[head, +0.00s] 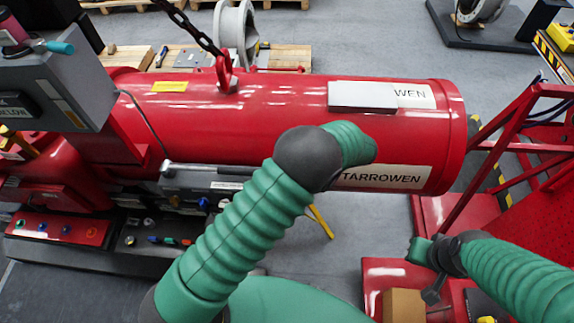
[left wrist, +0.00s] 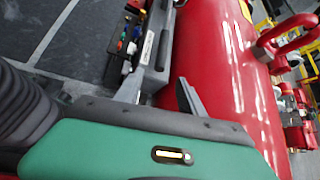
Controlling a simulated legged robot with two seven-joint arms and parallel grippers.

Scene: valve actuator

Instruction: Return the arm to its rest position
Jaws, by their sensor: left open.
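My green left arm (head: 245,235) rises from the bottom of the head view. Its dark joint and short green end lie in front of the red cylinder (head: 270,110). My left gripper itself is hidden in the head view. In the left wrist view my left gripper (left wrist: 158,92) is open, with its grey fingers apart and nothing between them. The red cylinder (left wrist: 215,60) also shows there, beyond the right finger; I cannot tell the gap. My right arm (head: 515,268) comes in from the right, with a dark grey piece near its joint; its jaw state is unclear.
A chain and red hook (head: 226,72) meet the cylinder's top. A grey box (head: 362,96) sits on the cylinder. A workbench with tools (head: 165,225) is at left, near a red button panel (head: 58,228). A red frame (head: 520,130) stands at right. Open floor (head: 380,40) lies behind.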

